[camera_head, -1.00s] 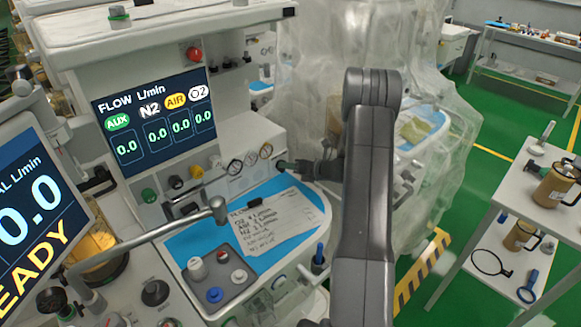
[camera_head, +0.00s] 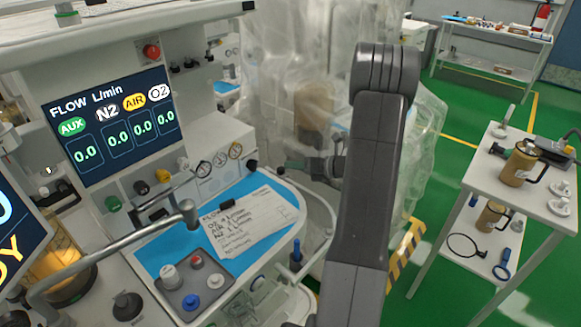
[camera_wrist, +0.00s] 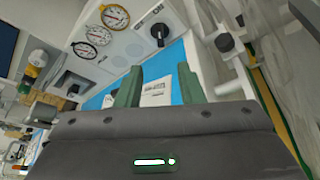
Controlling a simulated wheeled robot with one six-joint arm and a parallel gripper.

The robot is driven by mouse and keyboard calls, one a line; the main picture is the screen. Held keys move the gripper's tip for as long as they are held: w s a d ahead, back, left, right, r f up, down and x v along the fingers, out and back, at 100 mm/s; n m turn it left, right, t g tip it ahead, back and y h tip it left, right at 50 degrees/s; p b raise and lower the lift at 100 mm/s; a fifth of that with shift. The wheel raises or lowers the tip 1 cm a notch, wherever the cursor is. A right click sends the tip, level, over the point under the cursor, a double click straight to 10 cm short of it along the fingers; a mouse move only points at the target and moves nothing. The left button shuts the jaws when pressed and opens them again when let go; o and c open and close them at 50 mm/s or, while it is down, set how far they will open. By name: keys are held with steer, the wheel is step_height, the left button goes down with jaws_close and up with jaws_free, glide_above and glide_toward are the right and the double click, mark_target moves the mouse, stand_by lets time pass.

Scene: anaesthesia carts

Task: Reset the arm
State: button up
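My arm rises in front of the body camera, with my gripper (camera_head: 292,164) behind it to the left, near the right end of the cart's panel. In the wrist view my gripper (camera_wrist: 160,88) shows two green fingers standing apart, with a gap between them and nothing held. Through the gap I see part of the paper note (camera_wrist: 157,92) on the blue mat. The anaesthesia cart (camera_head: 215,135) has a flow screen (camera_head: 113,125) reading 0.0 in every field. The paper note (camera_head: 250,222) lies on the cart's blue mat (camera_head: 178,250).
A white side table (camera_head: 520,195) at the right holds a brown canister (camera_head: 520,163); a second canister (camera_head: 490,216) is on its lower shelf. A clear plastic-draped unit (camera_head: 300,60) stands behind my arm. Green floor (camera_head: 440,170) is free between them. A metal rod (camera_head: 110,243) crosses the cart's front.

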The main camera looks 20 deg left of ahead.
mark_target(257, 165)
steer(key=p+x, duration=0.2)
steer(key=x, duration=1.2)
steer(key=shift+d, duration=0.1)
